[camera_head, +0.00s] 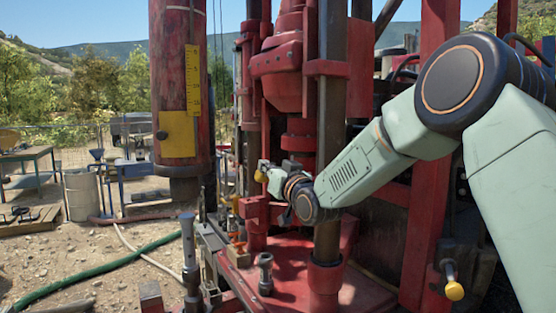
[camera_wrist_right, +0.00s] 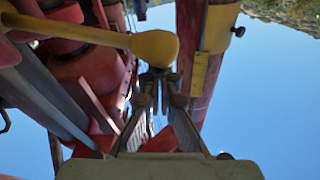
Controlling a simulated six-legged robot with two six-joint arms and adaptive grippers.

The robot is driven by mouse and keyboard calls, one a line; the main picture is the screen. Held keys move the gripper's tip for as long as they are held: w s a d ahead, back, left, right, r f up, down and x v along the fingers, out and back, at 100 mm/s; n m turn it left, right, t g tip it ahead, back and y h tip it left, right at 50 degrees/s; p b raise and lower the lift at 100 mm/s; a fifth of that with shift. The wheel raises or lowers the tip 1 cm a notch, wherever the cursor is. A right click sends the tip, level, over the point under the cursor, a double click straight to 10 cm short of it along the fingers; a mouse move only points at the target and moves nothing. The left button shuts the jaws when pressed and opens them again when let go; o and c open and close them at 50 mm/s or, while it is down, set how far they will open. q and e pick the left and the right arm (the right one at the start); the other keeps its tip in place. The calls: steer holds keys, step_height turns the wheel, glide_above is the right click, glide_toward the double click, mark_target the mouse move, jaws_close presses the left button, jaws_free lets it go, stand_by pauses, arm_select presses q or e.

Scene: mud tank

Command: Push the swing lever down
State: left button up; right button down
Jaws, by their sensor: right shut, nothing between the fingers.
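A lever with a yellow knob shows in the right wrist view (camera_wrist_right: 155,46), close to the fingertips. In the head view its knob (camera_head: 260,176) shows at the left end of my right gripper (camera_head: 266,167), in front of the red machine. The gripper is shut and empty. Its fingertips (camera_wrist_right: 160,78) sit beside the knob in the wrist view; I cannot tell whether they touch it. Part of the lever is hidden behind my wrist in the head view. My left gripper is not in view.
A second yellow knob (camera_head: 454,290) hangs at the lower right of the red frame. A thick red cylinder with a yellow scale (camera_head: 193,80) stands left of my gripper. Below are the red base plate (camera_head: 290,275) and a grey upright post (camera_head: 188,255). A green hose (camera_head: 100,272) crosses the ground.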

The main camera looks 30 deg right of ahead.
step_height(320, 180, down, 14)
steer(key=n+y+b, duration=0.2)
steer(key=n+b, duration=0.7)
steer(key=b, duration=0.1)
steer(key=shift+a+n+g, duration=0.25)
steer(key=shift+n+g, duration=0.05)
steer(key=shift+n, duration=0.1)
